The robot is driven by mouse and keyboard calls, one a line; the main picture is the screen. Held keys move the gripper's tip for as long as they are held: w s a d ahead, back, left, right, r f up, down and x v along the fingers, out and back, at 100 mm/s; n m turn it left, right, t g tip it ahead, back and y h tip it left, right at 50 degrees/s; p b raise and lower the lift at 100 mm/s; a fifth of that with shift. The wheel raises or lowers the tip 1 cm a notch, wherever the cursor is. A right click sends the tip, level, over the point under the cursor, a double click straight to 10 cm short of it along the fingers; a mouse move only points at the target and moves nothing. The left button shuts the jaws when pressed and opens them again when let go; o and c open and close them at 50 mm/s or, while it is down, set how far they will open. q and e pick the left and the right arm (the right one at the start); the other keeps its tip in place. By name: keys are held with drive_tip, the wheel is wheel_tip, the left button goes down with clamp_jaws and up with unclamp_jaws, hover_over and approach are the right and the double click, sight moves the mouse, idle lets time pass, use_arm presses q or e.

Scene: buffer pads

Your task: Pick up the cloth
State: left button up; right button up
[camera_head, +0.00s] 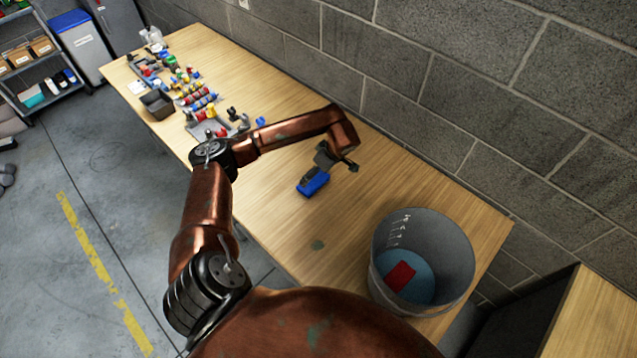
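A red piece that looks like a cloth (400,276) lies inside the grey bucket (452,235), against the blue area at its bottom. The bucket stands at the near right end of the wooden table. My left gripper (336,160) is over the middle of the table, left of and farther back than the bucket. It is apart from the red cloth. A blue and black object (313,182) is just below the gripper; I cannot tell whether they touch. The fingers are small and dark, so their opening is unclear. My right gripper is not in view.
The table (290,235) is clear between the blue object and the bucket. Several coloured tools and parts (195,95) and a dark grey bin (157,104) are at its far end. A block wall (440,95) runs along the back. Another wooden surface (598,318) is at lower right.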

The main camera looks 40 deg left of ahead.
sight(313, 180)
use_arm(q)
drive_tip(key=shift+w+a+f, duration=0.15)
drive_tip(key=shift+w+f, duration=0.05)
drive_tip(key=shift+f, duration=0.65)
drive_tip(key=x, duration=0.6)
drive_tip(key=shift+f, duration=0.25)
drive_tip(key=shift+c, duration=0.4)
drive_tip(key=c, duration=0.7)
drive_tip(key=shift+c, duration=0.2)
drive_tip(key=shift+r, duration=0.1)
